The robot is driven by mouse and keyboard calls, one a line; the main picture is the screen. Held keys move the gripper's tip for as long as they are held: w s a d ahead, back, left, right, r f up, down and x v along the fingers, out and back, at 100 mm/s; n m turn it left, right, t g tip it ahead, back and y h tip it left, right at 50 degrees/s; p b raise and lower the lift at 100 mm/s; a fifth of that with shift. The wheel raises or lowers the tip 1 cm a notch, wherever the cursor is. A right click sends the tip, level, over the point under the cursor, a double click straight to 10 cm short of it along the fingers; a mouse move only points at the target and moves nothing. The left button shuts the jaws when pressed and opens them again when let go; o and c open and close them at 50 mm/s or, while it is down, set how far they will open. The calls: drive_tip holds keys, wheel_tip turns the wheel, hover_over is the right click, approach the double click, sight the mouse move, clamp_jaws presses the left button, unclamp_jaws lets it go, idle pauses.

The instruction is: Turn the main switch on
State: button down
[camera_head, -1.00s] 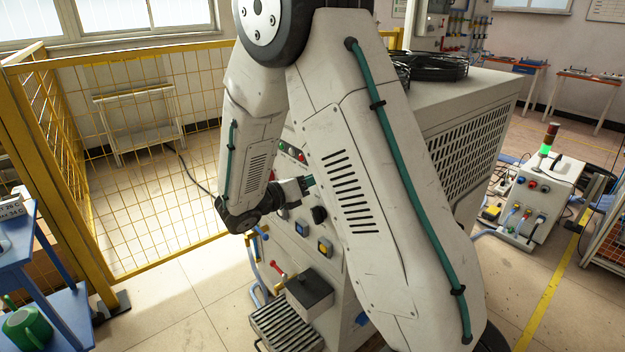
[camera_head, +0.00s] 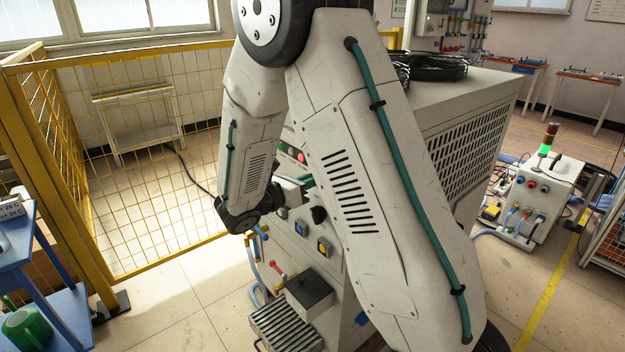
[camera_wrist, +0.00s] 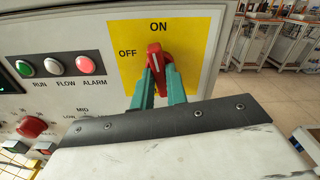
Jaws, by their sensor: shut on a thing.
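The main switch is a red rotary handle (camera_wrist: 155,62) on a yellow plate (camera_wrist: 198,48) marked ON at the top and OFF at the left. The handle stands nearly upright, its white mark pointing up toward ON with a slight lean. My gripper (camera_wrist: 161,80) has its two green fingers shut on the handle, one on each side. The fingers hide its lower part. In the head view my gripper (camera_head: 302,184) is at the heater cabinet's front panel, and my arm hides the switch.
Left of the plate are green, white and red lamps (camera_wrist: 55,66) labelled RUN, FLOW and ALARM. A red knob (camera_wrist: 32,127) and buttons sit lower. A yellow mesh fence (camera_head: 150,160) stands left of the cabinet (camera_head: 465,125). A blue table (camera_head: 40,275) is at the far left.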

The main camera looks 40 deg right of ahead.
drive_tip(key=shift+m, duration=1.1)
drive_tip(key=c, duration=1.4)
unclamp_jaws()
drive_tip(key=shift+a, duration=0.15)
drive_tip(key=a, duration=0.7)
drive_tip(key=shift+a, duration=0.4)
drive_tip(key=shift+s+f, duration=0.1)
